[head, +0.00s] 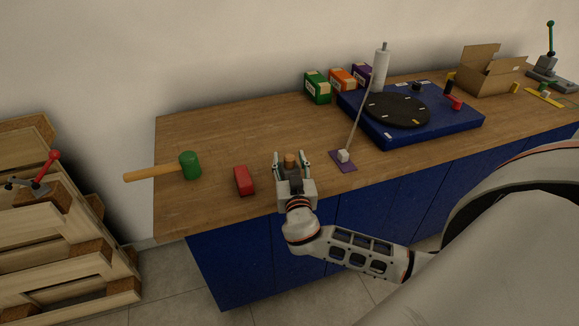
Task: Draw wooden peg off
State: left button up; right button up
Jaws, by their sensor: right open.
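The wooden peg (290,160) shows as a short orange-brown cylinder with a darker part below it, close to the front edge of the workbench. My right gripper (291,168) reaches in from the right and is open, with one finger on each side of the peg. Its lower part is hidden behind the gripper, so I cannot tell whether the fingers touch it. My left gripper is not in view.
On the workbench (225,125) lie a red block (244,180) and a green-headed mallet (190,165) to the left. A purple plate (342,166) with a white cube and a rod stands to the right, before a blue turntable base (430,125). The back left is clear.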

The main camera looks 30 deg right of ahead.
aim_at(290, 156)
grip_shut()
jog(key=shift+r, duration=0.15)
notch_tip(290, 156, up, 20)
jog(key=p, duration=0.1)
dwell(0.4)
dwell(0.8)
